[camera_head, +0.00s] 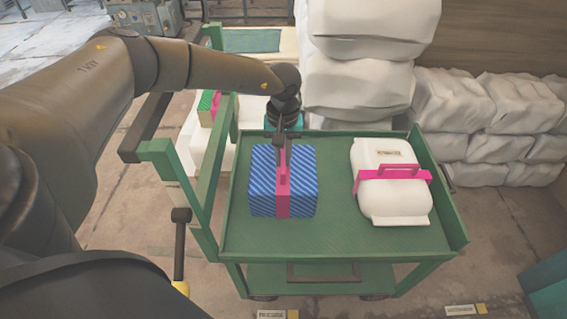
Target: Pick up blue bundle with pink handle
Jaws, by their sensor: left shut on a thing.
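The blue striped bundle (262,196) with a pink band and a pink handle (283,178) is at the left part of the green cart's top tray (340,240). My left gripper (283,156) reaches in from the upper left and is shut on the pink handle at the top of the bundle. The gripper's fingers partly cover the handle. I cannot tell whether the bundle rests on the tray or is slightly lifted. My right gripper is not in view.
A white bundle with a pink handle (392,195) lies on the tray's right side. White sacks (360,85) are stacked behind the cart. A green and pink bundle (208,104) sits behind the cart's left rail (212,160). Bare tray lies between the two bundles.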

